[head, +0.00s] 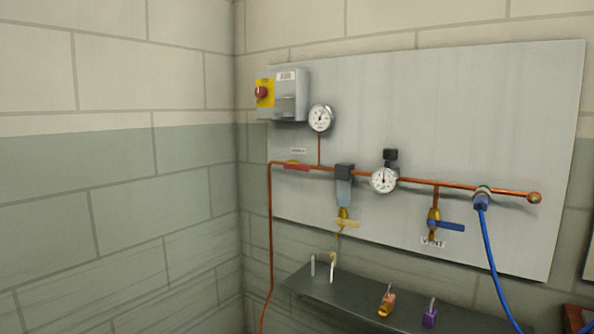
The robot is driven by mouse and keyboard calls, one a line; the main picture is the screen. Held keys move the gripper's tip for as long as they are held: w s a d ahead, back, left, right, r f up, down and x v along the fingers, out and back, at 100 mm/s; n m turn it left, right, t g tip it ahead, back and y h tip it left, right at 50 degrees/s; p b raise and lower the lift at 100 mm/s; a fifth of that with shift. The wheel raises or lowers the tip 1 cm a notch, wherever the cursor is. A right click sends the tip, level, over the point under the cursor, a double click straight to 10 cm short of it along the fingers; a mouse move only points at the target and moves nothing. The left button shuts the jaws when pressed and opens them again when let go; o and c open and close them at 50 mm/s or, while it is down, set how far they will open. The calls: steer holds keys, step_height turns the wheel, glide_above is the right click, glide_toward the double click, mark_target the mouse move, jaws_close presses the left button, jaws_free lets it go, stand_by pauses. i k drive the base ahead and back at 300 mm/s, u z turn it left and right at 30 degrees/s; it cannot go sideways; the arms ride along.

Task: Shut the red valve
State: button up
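The red valve (296,166) sits on the copper pipe near the upper left of the grey wall panel. Its red lever appears to lie along the pipe, and a bit of brass shows beside it. My gripper is not in view.
A grey box with a red knob on yellow (263,93), gauges (320,118) and a blue-handled vent valve (445,226) are on the panel. A blue hose (492,255) hangs at right. A dark shelf (350,300) below holds an orange padlock (387,302) and a purple padlock (430,318).

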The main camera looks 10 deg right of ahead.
mark_target(287, 166)
steer(key=k, duration=0.6)
steer(key=u, duration=0.55)
steer(key=i, duration=1.25)
steer(key=z, duration=0.3)
